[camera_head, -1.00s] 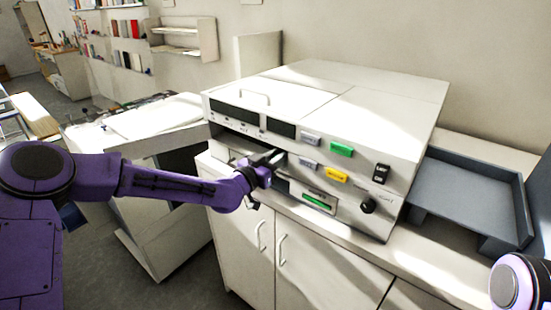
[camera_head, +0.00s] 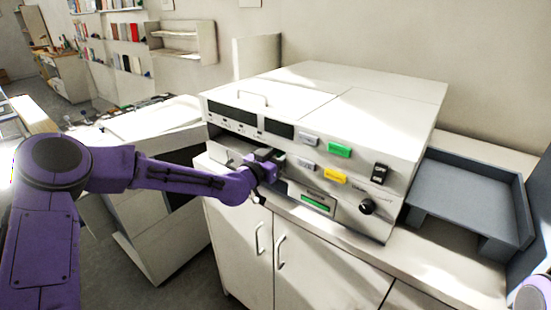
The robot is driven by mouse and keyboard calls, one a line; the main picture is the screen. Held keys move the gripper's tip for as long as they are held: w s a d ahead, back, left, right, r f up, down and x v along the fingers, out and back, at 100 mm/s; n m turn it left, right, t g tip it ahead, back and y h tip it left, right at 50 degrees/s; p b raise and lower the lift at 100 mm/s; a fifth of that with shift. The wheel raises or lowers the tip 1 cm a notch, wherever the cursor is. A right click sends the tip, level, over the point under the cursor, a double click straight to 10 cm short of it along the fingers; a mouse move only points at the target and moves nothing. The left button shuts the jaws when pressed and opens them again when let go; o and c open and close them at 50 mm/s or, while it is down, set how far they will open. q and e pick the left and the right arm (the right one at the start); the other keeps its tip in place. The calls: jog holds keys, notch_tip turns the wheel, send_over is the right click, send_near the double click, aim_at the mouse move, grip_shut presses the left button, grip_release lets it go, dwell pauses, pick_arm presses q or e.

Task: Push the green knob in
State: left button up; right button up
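The green knob (camera_head: 340,149) sits on the upper right of the front panel of a white machine (camera_head: 372,180). It looks like a small block standing out from the panel. My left gripper (camera_head: 274,157) is in front of the machine's panel, left of and lower than the green knob, and apart from it. Its fingers are small and dark against the opening behind, so whether they are open or shut is unclear. My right gripper is out of view; only a piece of my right arm shows in the lower right corner.
A yellow knob (camera_head: 335,175) is below the green one, with grey knobs (camera_head: 308,140) to the left. A black switch (camera_head: 379,172) and round black dial (camera_head: 366,207) are at right. A green-lit slot (camera_head: 316,203) is lower down. A grey tray (camera_head: 465,190) stands right of the machine.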

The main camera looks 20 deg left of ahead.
pick_arm(q)
jog(key=b+v, duration=0.2)
jog(key=v, duration=0.8)
